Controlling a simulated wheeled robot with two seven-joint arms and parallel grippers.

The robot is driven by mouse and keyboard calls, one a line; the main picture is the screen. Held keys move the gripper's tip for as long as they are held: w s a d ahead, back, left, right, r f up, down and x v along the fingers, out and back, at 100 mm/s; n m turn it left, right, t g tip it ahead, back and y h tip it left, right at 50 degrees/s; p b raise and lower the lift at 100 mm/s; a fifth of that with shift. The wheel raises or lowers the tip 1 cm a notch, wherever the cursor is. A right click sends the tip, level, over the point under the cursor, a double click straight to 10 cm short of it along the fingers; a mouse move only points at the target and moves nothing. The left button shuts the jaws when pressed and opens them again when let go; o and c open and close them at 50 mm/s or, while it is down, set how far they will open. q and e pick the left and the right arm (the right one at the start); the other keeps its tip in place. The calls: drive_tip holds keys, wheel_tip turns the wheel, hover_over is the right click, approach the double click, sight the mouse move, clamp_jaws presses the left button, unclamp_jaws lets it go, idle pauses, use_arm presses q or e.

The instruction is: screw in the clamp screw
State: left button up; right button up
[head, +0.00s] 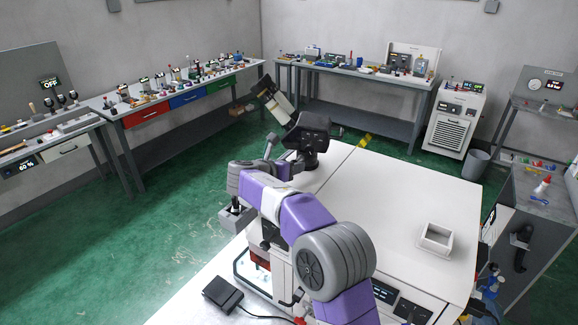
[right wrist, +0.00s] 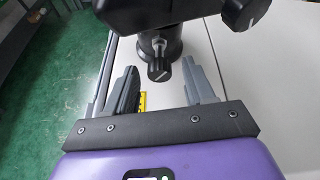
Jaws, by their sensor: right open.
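The clamp screw (right wrist: 159,70) is a black knob with a pale mark on its face and a silver shank, in the right wrist view. It sticks out of the black post (right wrist: 172,42) toward me. My right gripper (right wrist: 163,84) is open, with its fingers apart on either side of the knob and nothing gripped. I cannot tell how deep the shank sits. In the head view the black stand (head: 306,160) is at the back of the white table; the screw does not show there. My right arm hides part of that area. My left gripper is not in view.
The white table (head: 400,190) is mostly bare, with an open white box (head: 435,239) at its right. A tilted cream and black body (head: 272,100) rises beside the stand's black head (head: 307,132). A black pedal (head: 222,294) lies at the front left.

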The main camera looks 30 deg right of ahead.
clamp_jaws()
drive_tip(key=m+t+b, duration=0.1)
drive_tip(key=b, duration=0.1)
drive_tip(key=m+t+y+b, duration=0.1)
drive_tip(key=m+b, duration=0.1)
drive_tip(key=b, duration=0.1)
drive_tip(key=shift+s+d+f, duration=0.1)
drive_tip(key=shift+s+f, duration=0.05)
drive_tip(key=shift+f, duration=0.1)
drive_tip(key=shift+r+m+t+b, duration=0.15)
drive_tip(key=shift+m+t+b, duration=0.6)
drive_tip(key=shift+b, duration=0.95)
unclamp_jaws()
drive_tip(key=shift+s, duration=0.1)
